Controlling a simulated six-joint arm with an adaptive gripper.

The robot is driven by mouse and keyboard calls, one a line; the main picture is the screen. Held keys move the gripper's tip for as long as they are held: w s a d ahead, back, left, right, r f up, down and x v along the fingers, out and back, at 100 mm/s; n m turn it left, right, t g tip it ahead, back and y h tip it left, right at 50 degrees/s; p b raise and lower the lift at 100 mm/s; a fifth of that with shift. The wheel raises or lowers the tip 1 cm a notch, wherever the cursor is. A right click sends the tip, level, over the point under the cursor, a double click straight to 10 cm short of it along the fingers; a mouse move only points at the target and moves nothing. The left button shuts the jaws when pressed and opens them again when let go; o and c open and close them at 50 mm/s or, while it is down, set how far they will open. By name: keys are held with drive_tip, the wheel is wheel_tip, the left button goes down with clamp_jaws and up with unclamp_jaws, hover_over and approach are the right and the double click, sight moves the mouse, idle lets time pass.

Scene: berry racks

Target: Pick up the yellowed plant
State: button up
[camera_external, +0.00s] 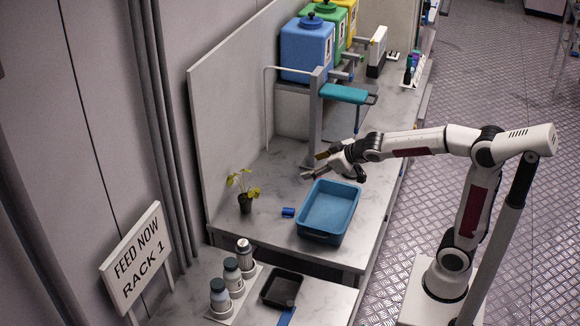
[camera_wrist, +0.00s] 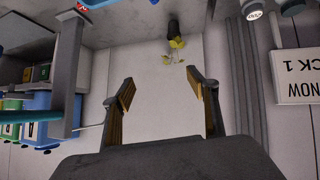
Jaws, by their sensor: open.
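The yellowed plant (camera_external: 244,190) has yellow-green leaves in a small dark pot. It stands upright on the marble counter near the back panel, left of the blue tray. In the wrist view the plant (camera_wrist: 175,47) shows upside down near the top, beyond the fingertips and slightly right of centre. My gripper (camera_external: 311,165) is open and empty, above the counter behind the blue tray, to the right of the plant and apart from it. In the wrist view my gripper (camera_wrist: 160,88) shows its two fingers spread wide with nothing between them.
An empty blue tray (camera_external: 312,231) and a small blue object (camera_external: 288,212) lie between plant and arm. A grey stand with a teal part (camera_external: 343,93) rises behind the gripper. Capped bottles (camera_external: 233,276) and a black tray (camera_external: 281,303) occupy the front counter beside a sign (camera_external: 138,258).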

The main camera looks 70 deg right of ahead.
drive_tip(key=w+d+f+n+t+y, duration=0.1)
drive_tip(key=w+f, duration=0.1)
drive_tip(key=w, duration=0.5)
drive_tip(key=w+d+f+t, duration=0.1)
drive_tip(key=w+d+f, duration=0.1)
drive_tip(key=w, duration=0.6)
drive_tip(key=n+t+y, duration=0.2)
drive_tip(key=y, duration=0.3)
hover_over(249, 198)
drive_tip(key=s, duration=0.1)
wheel_tip(249, 198, down, 13)
drive_tip(key=shift+s+d, duration=0.1)
drive_tip(key=shift+g, duration=0.3)
drive_tip(key=shift+f, duration=1.75)
drive_tip(key=shift+f, duration=0.1)
drive_tip(key=shift+f, duration=1.8)
drive_tip(key=shift+x, duration=1.45)
